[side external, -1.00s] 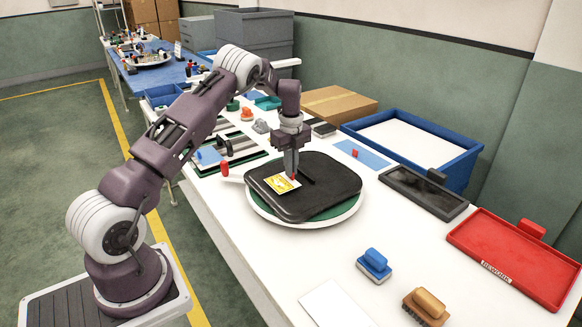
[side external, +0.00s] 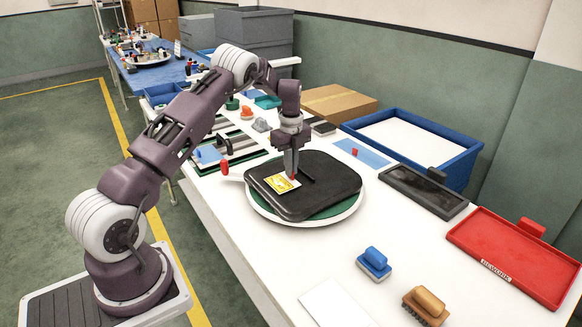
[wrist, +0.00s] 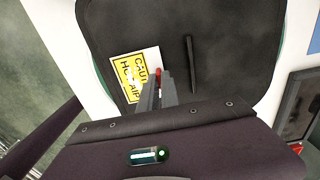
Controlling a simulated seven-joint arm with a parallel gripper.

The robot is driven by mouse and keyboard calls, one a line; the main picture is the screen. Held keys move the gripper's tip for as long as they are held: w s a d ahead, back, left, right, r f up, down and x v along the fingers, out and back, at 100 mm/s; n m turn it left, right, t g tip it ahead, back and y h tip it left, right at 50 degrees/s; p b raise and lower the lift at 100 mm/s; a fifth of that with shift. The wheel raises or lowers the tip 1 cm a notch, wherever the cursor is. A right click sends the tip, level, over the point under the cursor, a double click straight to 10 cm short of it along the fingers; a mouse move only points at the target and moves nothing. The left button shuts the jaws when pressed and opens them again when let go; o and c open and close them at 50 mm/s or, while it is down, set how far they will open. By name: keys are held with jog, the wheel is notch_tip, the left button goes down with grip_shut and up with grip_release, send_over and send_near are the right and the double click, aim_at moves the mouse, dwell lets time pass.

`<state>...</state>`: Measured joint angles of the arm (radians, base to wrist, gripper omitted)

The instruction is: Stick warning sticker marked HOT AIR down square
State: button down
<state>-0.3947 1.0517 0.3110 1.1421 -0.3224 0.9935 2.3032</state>
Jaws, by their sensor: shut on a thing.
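The warning sticker (side external: 281,185) is yellow with black print on a white sheet, at the near left part of a black panel (side external: 325,190). In the wrist view the sticker (wrist: 131,73) reads CAUT and HOT AIR, partly covered by the fingers. It looks flat; whether it touches the panel I cannot tell. My gripper (side external: 291,174) points down at the sticker's right edge. In the wrist view my gripper (wrist: 157,82) is shut at a small red piece on that edge, holding the sticker. A slim black bar (wrist: 191,63) lies on the panel to the right.
The panel rests on a round turntable (side external: 345,212) with a white rim and red-knobbed handle (side external: 224,168). A blue bin (side external: 465,163), a dark tray (side external: 425,192) and a red tray (side external: 510,260) stand to the right. Blue (side external: 374,264) and orange (side external: 428,305) brushes stand in front.

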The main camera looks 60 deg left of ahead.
jog(key=shift+f, duration=0.4)
dwell(0.4)
jog(key=c, duration=0.9)
grip_release()
jog(key=shift+c, duration=0.2)
jog(key=shift+r, duration=0.1)
jog(key=shift+r, duration=3.45)
